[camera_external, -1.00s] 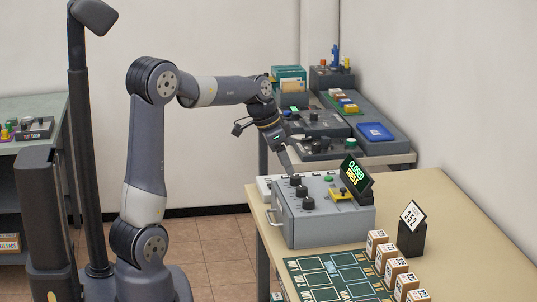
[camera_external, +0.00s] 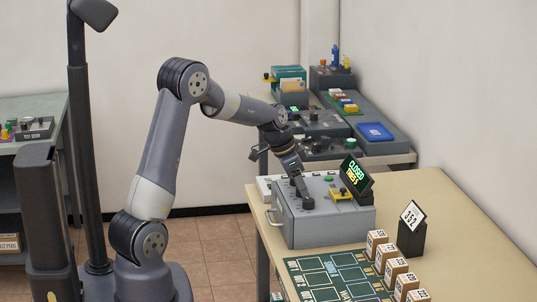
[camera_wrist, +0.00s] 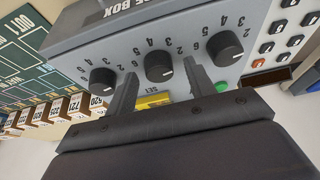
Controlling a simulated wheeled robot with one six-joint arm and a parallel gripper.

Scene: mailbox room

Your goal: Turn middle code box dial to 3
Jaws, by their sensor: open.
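The grey code box (camera_external: 335,228) stands on the tan table with three black dials on its sloped top. In the wrist view the middle dial (camera_wrist: 159,67) lies between the two fingers of my gripper (camera_wrist: 160,72), which are open with a gap on each side. Its white pointer mark is small, and I cannot tell which number it points at. The other dials, one at left (camera_wrist: 102,81) and one at right (camera_wrist: 225,46), sit outside the fingers. In the external view my gripper (camera_external: 303,193) points down at the dial row and hides part of it.
A yellow SET part (camera_external: 341,194), a green button (camera_external: 328,179) and a lit CLOSED display (camera_external: 357,178) sit right of the dials. Small boxes (camera_external: 386,257) and a green mat (camera_external: 335,278) lie in front. A number stand (camera_external: 411,235) is at right.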

